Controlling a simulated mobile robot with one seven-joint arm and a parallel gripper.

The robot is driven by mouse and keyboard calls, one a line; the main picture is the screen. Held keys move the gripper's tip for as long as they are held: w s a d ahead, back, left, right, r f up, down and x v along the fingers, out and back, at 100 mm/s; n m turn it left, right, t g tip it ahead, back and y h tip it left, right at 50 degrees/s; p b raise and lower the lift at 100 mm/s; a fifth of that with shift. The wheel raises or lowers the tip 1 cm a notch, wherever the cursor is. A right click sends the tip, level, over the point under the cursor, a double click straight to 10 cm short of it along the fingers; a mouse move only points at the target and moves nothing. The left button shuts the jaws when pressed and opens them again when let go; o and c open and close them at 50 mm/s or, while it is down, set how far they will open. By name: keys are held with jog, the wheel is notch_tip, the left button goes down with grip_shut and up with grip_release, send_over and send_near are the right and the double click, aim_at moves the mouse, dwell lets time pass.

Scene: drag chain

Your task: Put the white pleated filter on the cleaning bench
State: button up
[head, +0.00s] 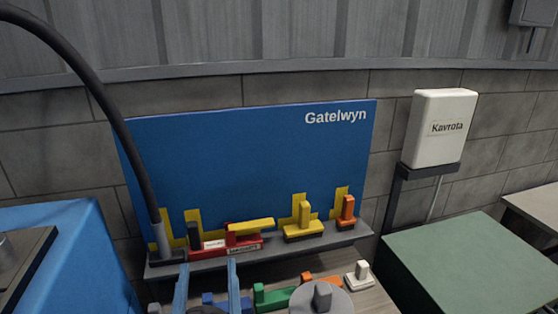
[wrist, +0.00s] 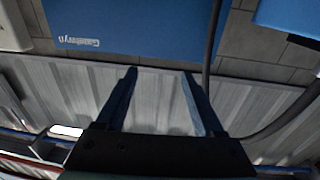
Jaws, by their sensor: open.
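I cannot make out the white pleated filter in either view. No surface is labelled as the cleaning bench; a block with a flat green top (head: 470,262) stands at the right in the head view, and I cannot tell if it is that bench. My gripper (wrist: 159,72) shows in the wrist view with its two dark blue fingers spread apart and nothing between them. Beyond the fingers are the grey ribbed wall and, upside down, the blue Gatelwyn board (wrist: 135,25). Two upright blue bars at the bottom of the head view look like my fingers, below the shelf.
A shelf under the board holds a red piece (head: 232,243), a yellow piece (head: 303,226) and an orange piece (head: 347,211). More coloured pieces lie below, with a small white one (head: 358,273). A dark hose (head: 105,100) arcs at left. A white Kavrota box (head: 441,128) hangs at right.

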jog(key=d+r+m+t+h, duration=0.1)
jog(key=d+r+t, duration=0.1)
jog(key=r, duration=0.7)
jog(key=d+r+t, duration=0.2)
jog(key=d+r, duration=0.1)
jog(key=r, duration=0.5)
jog(key=s+d+r+t+h, duration=0.1)
jog(key=s+r, duration=0.3)
jog(key=r, duration=0.5)
jog(key=s+d+r+m+t+h, duration=0.1)
jog(key=s+d+r+t, duration=0.3)
jog(key=r, duration=0.5)
jog(key=shift+d+r+h, duration=0.25)
jog(key=shift+r+h, duration=0.05)
jog(key=shift+r, duration=0.1)
jog(key=shift+f, duration=0.1)
